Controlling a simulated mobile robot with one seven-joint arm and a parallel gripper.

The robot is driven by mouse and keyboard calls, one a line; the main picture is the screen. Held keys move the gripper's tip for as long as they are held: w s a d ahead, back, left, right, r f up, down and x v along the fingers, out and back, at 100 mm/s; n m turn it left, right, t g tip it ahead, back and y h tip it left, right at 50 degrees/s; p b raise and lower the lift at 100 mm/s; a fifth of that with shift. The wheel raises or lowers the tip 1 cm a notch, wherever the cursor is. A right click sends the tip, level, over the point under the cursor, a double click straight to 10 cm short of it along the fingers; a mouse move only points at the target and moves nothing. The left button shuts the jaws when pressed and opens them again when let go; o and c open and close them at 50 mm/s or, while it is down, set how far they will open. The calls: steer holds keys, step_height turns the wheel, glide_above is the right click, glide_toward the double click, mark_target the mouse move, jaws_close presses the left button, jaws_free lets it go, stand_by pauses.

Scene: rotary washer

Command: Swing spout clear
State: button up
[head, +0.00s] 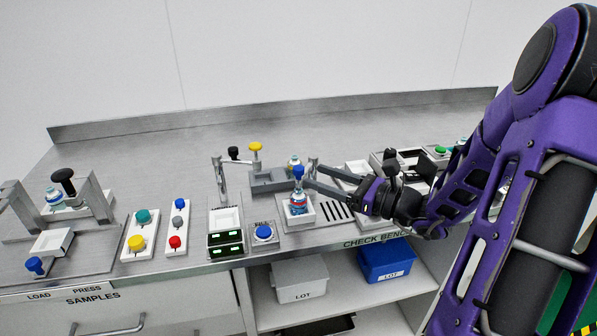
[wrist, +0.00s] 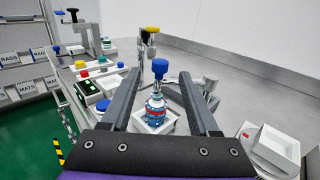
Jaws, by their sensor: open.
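A blue knob (head: 299,172) stands directly above a small clear bottle with a red and blue label (head: 298,203); it looks like the spout's handle, though the spout itself is mostly hidden. The bottle stands upright in a white square tray (head: 312,213). My gripper (head: 313,177) is open and reaches in from the right. In the wrist view the blue knob (wrist: 160,66) shows between the two open fingers (wrist: 160,75), with a gap on both sides. The bottle (wrist: 155,108) is below it, also between the fingers as seen there.
A blue button (head: 263,233) and a display box (head: 225,241) are in front left. A slotted drain (head: 338,211) lies right of the tray.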

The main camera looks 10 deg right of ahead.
mark_target(299, 167)
steer(key=x, duration=0.6)
steer(key=shift+w+a, duration=0.1)
steer(key=shift+c, duration=0.3)
jaws_close()
stand_by(1.0)
